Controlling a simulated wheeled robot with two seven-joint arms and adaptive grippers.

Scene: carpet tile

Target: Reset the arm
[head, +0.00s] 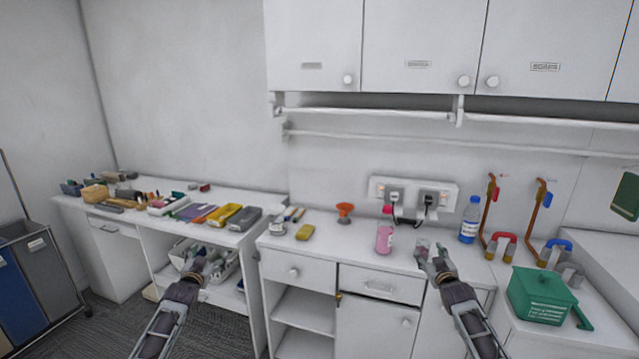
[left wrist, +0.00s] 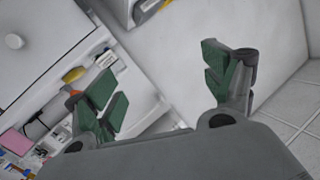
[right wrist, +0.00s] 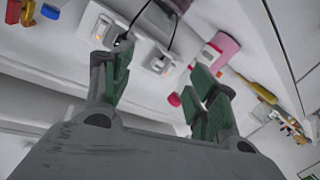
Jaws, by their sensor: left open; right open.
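My left gripper (head: 196,264) is raised in front of the low desk at the left, with its fingers apart and nothing between them. Its green-padded fingers also show spread in the left wrist view (left wrist: 168,88). My right gripper (head: 432,252) is at the front edge of the counter, right of the pink bottle (head: 385,232). In the right wrist view its fingers (right wrist: 160,90) are spread and empty. Both forearms reach up from the bottom of the head view.
The desk (head: 262,196) holds several small items and trays. The counter (head: 345,258) carries a yellow sponge (head: 305,232), an orange funnel (head: 345,211) and a blue-capped bottle (head: 470,219). A green box (head: 541,296) stands at the right. Wall cabinets (head: 420,45) hang above.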

